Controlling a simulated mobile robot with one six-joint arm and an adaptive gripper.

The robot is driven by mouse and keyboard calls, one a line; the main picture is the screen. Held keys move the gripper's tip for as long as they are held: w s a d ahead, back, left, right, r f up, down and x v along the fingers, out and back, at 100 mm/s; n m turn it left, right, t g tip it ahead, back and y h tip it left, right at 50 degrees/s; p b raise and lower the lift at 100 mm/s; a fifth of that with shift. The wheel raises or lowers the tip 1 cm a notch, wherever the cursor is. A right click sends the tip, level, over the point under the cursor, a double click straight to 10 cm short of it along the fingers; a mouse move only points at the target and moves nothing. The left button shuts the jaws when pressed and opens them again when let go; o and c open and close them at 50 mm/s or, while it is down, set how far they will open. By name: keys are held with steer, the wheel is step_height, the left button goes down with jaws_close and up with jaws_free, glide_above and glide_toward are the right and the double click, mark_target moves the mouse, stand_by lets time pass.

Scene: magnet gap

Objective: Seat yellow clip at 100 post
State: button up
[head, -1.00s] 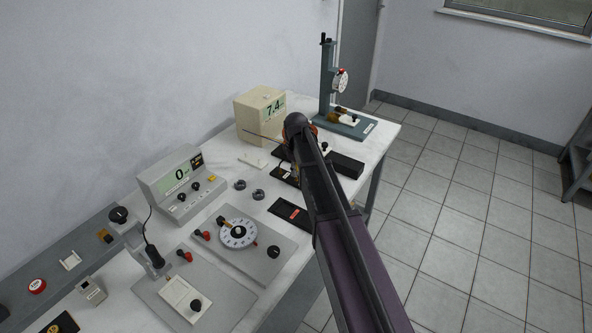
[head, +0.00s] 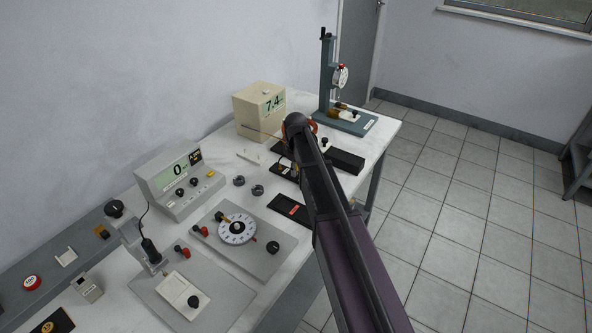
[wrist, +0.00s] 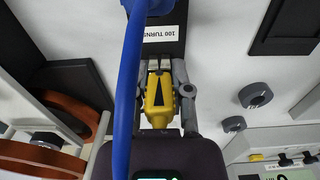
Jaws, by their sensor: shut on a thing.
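In the wrist view, my gripper (wrist: 162,97) is shut on the yellow clip (wrist: 158,103), which has a dark arrow-shaped mark. A white label reading "100 TURNS" (wrist: 165,33) shows upside down just beyond the fingertips, on a dark strip. A thick blue cable (wrist: 128,90) runs across the view in front of the gripper and the label's left side. I cannot make out the 100 post itself or whether the clip touches anything. In the head view, my arm hides most of the gripper and the clip.
Brown coil rings (wrist: 75,115) stand close left of the gripper in the wrist view. Two grey rings (head: 239,181) lie on the white bench near the meter (head: 178,178), which reads 0.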

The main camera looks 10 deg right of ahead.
steer(key=shift+f, duration=0.25)
steer(key=o, duration=0.9)
steer(key=shift+r, duration=0.1)
